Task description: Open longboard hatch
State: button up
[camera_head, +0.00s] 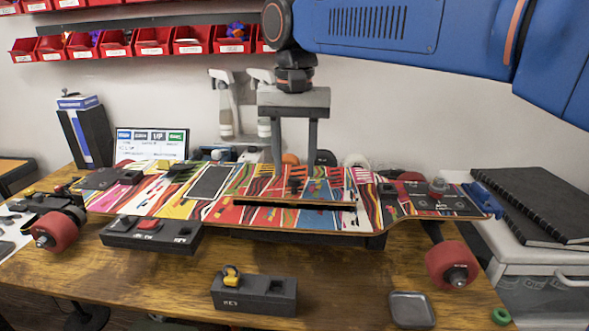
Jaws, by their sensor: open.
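The longboard (330,215) lies across the workbench, its multicoloured patterned face up, with red wheels at both ends. A dark rectangular panel (210,182) is set in its left half. A long black strip or slot (293,204) runs along its near middle. I cannot tell for certain which part is the hatch, or whether it is open. My gripper (295,165) points down over the middle of the board, fingers apart with nothing between them. A small dark part (295,185) shows on the board just below the fingers.
A black box with a red button (148,226) is at the board's near left edge. A dark block with a yellow part (254,294) and a small grey tray (411,309) stand in front. A black notebook (540,205) lies at right. Red bins (153,41) hang behind.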

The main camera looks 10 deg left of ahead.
jog(key=shift+f, duration=1)
grip_shut()
jog(key=shift+w+r+g, duration=0.2)
jog(key=shift+r+g, duration=0.1)
jog(key=shift+w+a+r+g, duration=0.1)
jog(key=shift+w+r+g, duration=1.55)
jog(key=shift+g, duration=0.45)
grip_release()
